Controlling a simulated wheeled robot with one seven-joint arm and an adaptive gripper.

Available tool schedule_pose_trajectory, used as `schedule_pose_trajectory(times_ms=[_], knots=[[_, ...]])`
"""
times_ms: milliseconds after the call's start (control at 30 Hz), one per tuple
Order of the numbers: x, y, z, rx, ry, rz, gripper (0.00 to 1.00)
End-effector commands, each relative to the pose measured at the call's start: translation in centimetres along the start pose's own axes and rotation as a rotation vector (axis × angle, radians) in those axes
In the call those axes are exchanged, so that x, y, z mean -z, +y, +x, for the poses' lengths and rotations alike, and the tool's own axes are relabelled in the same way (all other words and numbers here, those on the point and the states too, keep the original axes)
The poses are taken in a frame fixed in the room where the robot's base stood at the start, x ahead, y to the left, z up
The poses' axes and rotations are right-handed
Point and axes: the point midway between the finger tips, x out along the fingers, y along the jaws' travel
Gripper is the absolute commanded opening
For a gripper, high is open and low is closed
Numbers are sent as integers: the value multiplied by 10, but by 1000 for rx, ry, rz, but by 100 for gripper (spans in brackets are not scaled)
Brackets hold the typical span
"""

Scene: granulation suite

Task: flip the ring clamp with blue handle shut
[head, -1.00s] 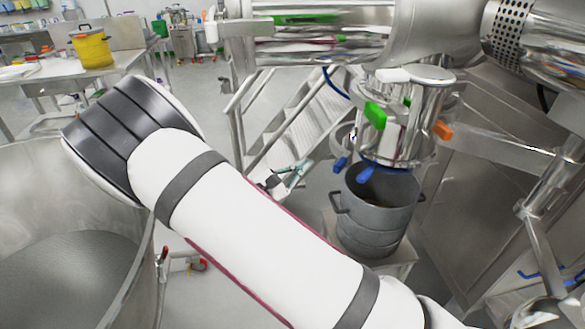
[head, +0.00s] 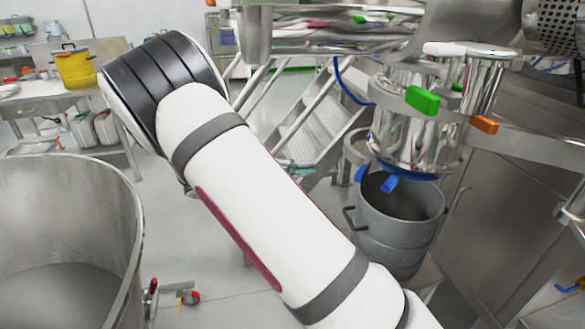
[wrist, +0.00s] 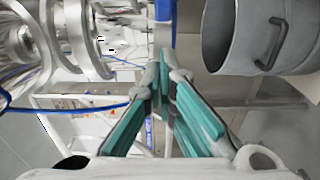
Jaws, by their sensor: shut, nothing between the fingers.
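The ring clamp's blue handle (head: 390,183) hangs below the shiny steel vessel (head: 405,130), just above the mouth of a grey drum. Another blue piece (head: 360,173) shows just left of it. I cannot tell how far the clamp stands open. In the wrist view, a blue piece (wrist: 163,10) shows at the top edge, beyond the fingertips and apart from them. My gripper (wrist: 163,68) has teal finger pads and is shut and empty. In the head view only a little teal of my gripper (head: 300,169) shows past my arm, left of the drum.
The grey drum (head: 400,225) stands below the vessel; it also shows at right in the wrist view (wrist: 270,40). Green (head: 422,100) and orange (head: 484,124) handles sit higher on the vessel. Metal stairs (head: 310,120) stand behind. A large steel bowl (head: 135,230) is at left.

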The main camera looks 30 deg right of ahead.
Motion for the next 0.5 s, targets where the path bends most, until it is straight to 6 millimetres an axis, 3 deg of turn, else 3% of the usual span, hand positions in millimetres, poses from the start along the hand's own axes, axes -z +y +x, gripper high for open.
schedule_pose_trajectory(times_ms=[267,500], knots=[[-1,1,56,0,-3,-2,0],[-24,1,74,0,1,-3,0]])
